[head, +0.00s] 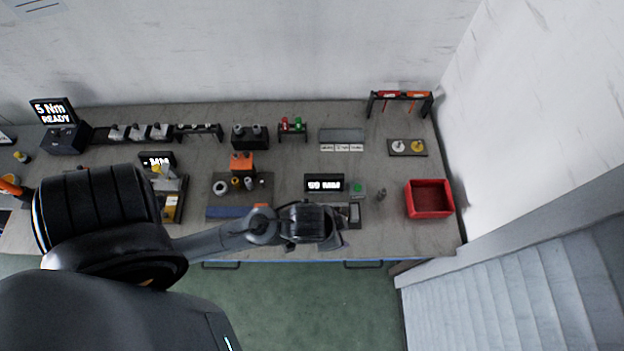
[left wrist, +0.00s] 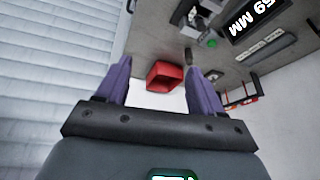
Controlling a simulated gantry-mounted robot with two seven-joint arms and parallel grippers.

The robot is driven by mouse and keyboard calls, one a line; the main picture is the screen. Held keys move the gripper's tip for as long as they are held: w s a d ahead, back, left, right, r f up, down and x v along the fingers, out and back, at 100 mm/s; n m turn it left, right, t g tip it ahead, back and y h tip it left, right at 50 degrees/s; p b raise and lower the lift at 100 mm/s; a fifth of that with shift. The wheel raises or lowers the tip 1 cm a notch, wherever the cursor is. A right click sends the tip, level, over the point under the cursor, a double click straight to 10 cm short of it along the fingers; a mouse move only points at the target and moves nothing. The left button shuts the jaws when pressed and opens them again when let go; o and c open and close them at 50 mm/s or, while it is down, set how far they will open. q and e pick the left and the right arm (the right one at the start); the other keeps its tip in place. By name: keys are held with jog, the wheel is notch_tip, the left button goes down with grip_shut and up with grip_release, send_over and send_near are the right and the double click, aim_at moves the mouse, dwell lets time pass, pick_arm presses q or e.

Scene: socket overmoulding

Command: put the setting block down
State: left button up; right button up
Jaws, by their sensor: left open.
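My left gripper (head: 338,232) is over the front edge of the bench, in front of the gauge with the dark display. In the left wrist view the left gripper (left wrist: 158,68) has its two purple fingers wide apart with nothing between them. A small grey upright block (head: 381,194), perhaps the setting block, stands alone on the bench between the gauge and the red bin. It also shows in the left wrist view as a small dark block (left wrist: 188,56), beyond the fingers and apart from them. My right gripper is in neither view.
The red bin (head: 429,199) stands at the bench's right end. A dark plate (head: 408,153) with two small parts lies behind the bin. Bare bench surrounds the grey block.

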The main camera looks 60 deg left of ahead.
pick_arm(q)
jog(key=s+a+r+n+g, duration=0.1)
jog(key=s+a, duration=0.2)
jog(key=s, duration=0.2)
jog(key=shift+s+a, duration=0.15)
jog(key=shift+s, duration=0.05)
